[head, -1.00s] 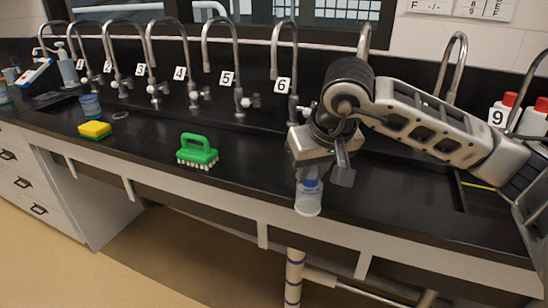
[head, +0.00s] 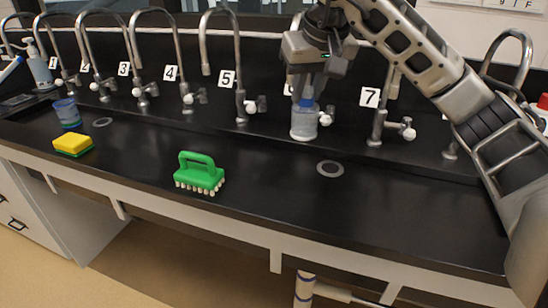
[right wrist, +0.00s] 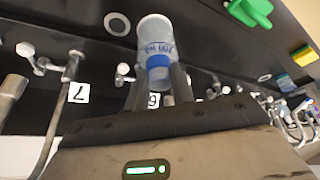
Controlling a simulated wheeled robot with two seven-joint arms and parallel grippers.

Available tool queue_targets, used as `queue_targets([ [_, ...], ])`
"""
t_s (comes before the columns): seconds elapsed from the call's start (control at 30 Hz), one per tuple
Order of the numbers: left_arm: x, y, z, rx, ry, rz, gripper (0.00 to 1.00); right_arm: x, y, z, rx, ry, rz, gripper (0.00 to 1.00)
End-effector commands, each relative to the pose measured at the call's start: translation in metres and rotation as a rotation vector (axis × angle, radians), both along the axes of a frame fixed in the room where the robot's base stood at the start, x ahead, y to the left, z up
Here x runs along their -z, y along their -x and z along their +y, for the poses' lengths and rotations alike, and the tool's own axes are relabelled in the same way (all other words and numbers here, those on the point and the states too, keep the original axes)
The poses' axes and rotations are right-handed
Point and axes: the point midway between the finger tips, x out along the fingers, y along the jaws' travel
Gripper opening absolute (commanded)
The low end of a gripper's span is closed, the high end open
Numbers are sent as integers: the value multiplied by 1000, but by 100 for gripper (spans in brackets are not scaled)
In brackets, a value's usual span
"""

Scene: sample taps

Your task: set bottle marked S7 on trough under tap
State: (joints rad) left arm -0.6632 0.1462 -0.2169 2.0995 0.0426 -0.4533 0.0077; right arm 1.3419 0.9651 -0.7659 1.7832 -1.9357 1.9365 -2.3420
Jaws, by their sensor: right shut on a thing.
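My right gripper (head: 308,88) is shut on a clear bottle with a blue cap (head: 304,122), held upright in front of tap 6. The bottle also shows between the fingers in the right wrist view (right wrist: 155,45). Its blue marking is upside down there and I cannot read it surely. Tap 7 (head: 378,122), with its number plate (head: 370,97), stands to the right of the bottle. Tap 6 is mostly hidden behind my gripper and the bottle. I cannot tell the trough's edges from the black worktop (head: 262,165), or whether the bottle touches it. My left gripper is out of view.
A green brush (head: 200,174), a yellow sponge (head: 73,145) and a blue cup (head: 67,113) stand on the worktop to the left. A grey ring (head: 330,169) lies flat in front of tap 7. Several numbered taps line the back.

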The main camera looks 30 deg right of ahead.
Motion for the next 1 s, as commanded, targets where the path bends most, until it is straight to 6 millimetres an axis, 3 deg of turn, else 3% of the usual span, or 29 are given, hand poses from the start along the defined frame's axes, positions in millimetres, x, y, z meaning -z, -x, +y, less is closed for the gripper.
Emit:
queue_targets([
  [0.17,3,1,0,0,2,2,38,26,1,-1,1,3,5,0],
  [0.4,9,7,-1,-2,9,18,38,89,2,-1,1,3,8,0],
  [0.63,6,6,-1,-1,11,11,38,139,2,0,0,1,5,0],
  [0.8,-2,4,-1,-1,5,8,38,136,-27,-5,2,-3,-1,0],
  [1.0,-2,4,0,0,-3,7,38,137,-42,-9,1,-2,0,0],
])
